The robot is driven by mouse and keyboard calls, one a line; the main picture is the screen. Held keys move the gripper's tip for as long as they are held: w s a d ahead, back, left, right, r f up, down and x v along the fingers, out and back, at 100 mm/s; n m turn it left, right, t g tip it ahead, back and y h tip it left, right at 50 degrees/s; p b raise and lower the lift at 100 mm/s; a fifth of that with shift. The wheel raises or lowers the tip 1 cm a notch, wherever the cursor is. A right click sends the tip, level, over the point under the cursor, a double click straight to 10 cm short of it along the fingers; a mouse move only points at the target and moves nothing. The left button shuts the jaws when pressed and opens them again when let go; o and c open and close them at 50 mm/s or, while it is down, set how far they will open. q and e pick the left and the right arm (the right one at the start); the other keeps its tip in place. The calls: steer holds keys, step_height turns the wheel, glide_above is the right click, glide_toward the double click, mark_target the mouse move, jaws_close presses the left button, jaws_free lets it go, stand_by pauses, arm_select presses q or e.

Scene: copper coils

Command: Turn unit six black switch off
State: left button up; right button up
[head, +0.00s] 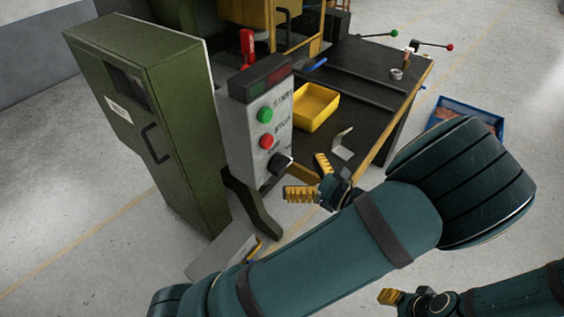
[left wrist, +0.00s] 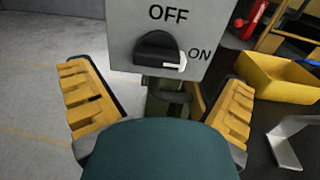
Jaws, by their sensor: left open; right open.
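The black switch (head: 281,163) is a rotary knob at the bottom of a grey control panel (head: 237,135). In the left wrist view the knob (left wrist: 157,47) sits below the label OFF, with the label ON to its right. Its white marker points right, toward ON. My left gripper (head: 309,178) is open, its yellow fingers spread in front of and below the knob, apart from it. In the left wrist view the fingers stand on either side, with nothing between them. My right gripper (head: 393,297) is at the bottom edge, open and partly cut off.
Green (head: 265,114) and red (head: 266,141) buttons sit above the knob. A green cabinet (head: 165,110) stands left of the panel. On the dark table (head: 375,75) to the right are a yellow bin (head: 318,110) and a bent metal piece (head: 342,145). A blue crate (head: 466,110) lies beyond.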

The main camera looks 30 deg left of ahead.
mark_target(286, 166)
arm_select(q)
steer(key=shift+w+a, duration=0.15)
steer(key=shift+a, duration=1.2)
steer(key=shift+w+a, duration=0.1)
steer(key=shift+a, duration=1.25)
steer(key=c, duration=1.2)
